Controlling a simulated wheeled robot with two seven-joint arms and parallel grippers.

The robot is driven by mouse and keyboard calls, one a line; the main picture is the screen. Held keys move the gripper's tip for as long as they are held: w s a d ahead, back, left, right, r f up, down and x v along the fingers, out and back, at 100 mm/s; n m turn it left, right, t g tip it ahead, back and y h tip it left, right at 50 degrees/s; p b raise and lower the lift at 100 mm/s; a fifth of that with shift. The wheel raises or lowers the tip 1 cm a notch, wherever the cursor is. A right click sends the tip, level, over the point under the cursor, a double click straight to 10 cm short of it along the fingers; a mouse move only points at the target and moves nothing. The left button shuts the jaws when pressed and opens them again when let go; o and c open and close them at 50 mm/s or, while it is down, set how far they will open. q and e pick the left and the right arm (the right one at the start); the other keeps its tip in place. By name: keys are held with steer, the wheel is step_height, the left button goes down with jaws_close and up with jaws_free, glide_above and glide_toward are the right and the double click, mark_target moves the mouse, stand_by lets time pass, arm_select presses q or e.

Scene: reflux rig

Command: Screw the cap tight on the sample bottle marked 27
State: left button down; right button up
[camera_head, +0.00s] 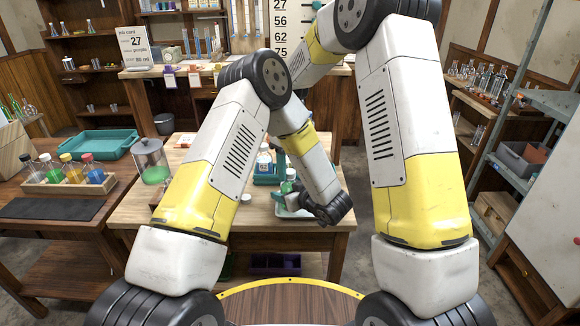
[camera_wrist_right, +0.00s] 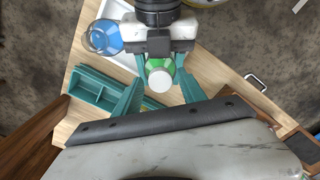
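A small bottle with green contents and a white cap (camera_wrist_right: 158,79) is in the right wrist view; it also shows in the head view (camera_head: 291,175). Its number cannot be read. My left gripper (camera_head: 285,195) has teal fingers on either side of the bottle's body and appears closed on it. My right gripper (camera_wrist_right: 160,88) is open, its teal fingers apart on both sides of the cap with a gap, seen from above. In the head view the right gripper is partly hidden by my left arm.
A blue-filled flask (camera_wrist_right: 103,37) stands beside the left gripper. A teal rack (camera_wrist_right: 92,95) is on the wooden bench, and a labelled bottle (camera_head: 264,161) stands left of the grippers. A lidded jar (camera_head: 151,160) is on the bench's left.

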jaws_close()
steer(key=shift+o, duration=0.9)
jaws_free()
steer(key=shift+r, duration=0.1)
step_height(320, 180, up, 12)
arm_select(q)
steer(key=shift+c, duration=2.3)
jaws_free()
